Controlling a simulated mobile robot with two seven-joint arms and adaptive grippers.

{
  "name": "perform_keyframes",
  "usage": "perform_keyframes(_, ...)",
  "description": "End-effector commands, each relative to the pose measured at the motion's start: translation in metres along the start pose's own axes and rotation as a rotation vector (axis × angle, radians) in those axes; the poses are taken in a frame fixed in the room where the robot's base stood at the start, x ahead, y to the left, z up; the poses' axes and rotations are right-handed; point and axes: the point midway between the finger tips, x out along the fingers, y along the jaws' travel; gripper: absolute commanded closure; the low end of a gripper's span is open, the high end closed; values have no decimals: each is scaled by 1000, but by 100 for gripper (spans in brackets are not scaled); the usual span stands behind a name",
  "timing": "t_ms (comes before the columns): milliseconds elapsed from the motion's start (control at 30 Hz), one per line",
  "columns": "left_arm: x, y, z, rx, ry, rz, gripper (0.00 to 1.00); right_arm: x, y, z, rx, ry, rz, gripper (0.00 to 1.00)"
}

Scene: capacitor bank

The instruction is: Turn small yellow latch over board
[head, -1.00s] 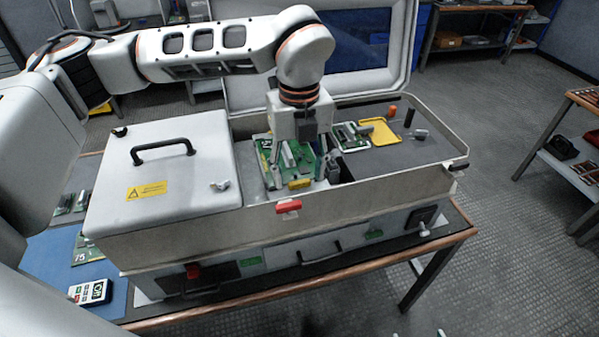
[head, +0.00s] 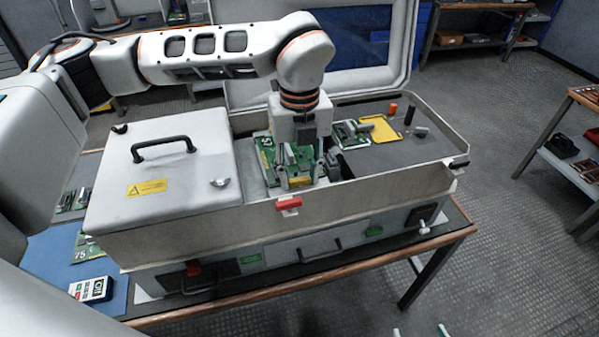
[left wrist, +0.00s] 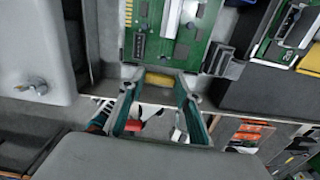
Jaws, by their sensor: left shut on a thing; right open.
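The small yellow latch (head: 300,182) lies at the near edge of a green circuit board (head: 268,158) in the open bay of the grey case. My left gripper (head: 302,178) reaches down over the board and is shut on the latch. In the left wrist view the latch (left wrist: 159,79) sits between the two fingertips (left wrist: 160,88), below the board (left wrist: 173,40). The fingers hide part of the latch in the head view. Only the tips of my right gripper (head: 419,331) show at the bottom edge, apart and empty, far from the case.
A closed white lid with a black handle (head: 163,148) is left of the bay. A red latch (head: 289,203) is on the case's front wall. A yellow frame (head: 380,129) and small parts lie on the right deck. A blue mat (head: 53,262) holds more boards and a meter (head: 90,289).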

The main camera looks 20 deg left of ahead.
Motion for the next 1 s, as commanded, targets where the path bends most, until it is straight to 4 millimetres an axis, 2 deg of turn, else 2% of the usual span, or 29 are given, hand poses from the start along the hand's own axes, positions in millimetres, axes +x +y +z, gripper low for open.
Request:
perform_keyframes(267, 1, 0, 1, 167, -2, 0, 88, 6, -2, 10, 1, -1, 0, 32)
perform_keyframes(1000, -1, 0, 0, 866, -2, 0, 88, 11, -3, 18, 1, 0, -1, 32)
